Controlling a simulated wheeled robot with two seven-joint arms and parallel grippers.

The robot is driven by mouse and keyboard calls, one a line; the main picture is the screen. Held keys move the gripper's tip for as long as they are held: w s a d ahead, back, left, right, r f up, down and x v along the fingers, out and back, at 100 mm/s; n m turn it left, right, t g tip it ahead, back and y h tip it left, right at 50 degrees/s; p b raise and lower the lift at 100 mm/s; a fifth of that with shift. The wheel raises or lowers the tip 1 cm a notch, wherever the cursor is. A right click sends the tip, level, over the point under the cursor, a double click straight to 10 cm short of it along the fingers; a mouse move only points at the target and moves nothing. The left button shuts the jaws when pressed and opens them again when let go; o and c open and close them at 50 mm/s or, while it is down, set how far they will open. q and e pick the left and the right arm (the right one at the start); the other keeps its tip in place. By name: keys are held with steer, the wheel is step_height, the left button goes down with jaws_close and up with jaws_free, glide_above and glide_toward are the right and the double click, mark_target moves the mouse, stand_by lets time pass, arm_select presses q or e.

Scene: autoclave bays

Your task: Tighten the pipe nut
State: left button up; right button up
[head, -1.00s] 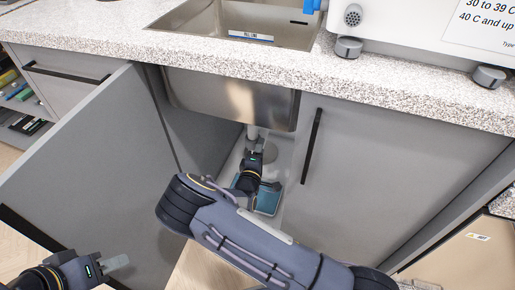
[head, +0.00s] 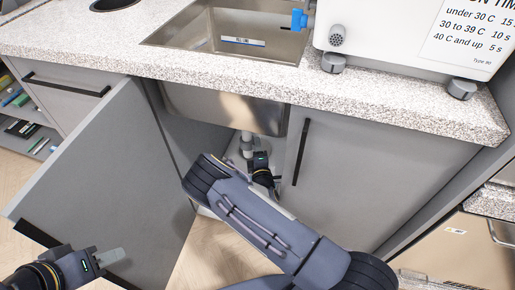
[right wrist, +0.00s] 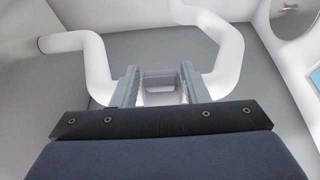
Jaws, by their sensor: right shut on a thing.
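The white drain pipe (head: 246,138) hangs below the steel sink inside the open cabinet. In the right wrist view the white pipe (right wrist: 90,65) bends on both sides of my right gripper (right wrist: 159,78). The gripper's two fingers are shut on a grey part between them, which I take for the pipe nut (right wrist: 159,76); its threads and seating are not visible. In the head view my right gripper (head: 264,176) is by the pipe, its fingertips hard to make out. My left gripper (head: 110,257) is away from the pipe at the lower left, seen edge-on.
An open cabinet door (head: 110,185) stands between my left gripper and the pipe. A closed door (head: 375,170) lies to the right. The speckled counter (head: 200,72) and sink basin (head: 225,115) are above. A blue item (right wrist: 315,76) shows at the wrist view's right edge.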

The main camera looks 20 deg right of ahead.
steer(key=o, duration=0.7)
steer(key=shift+c, duration=0.2)
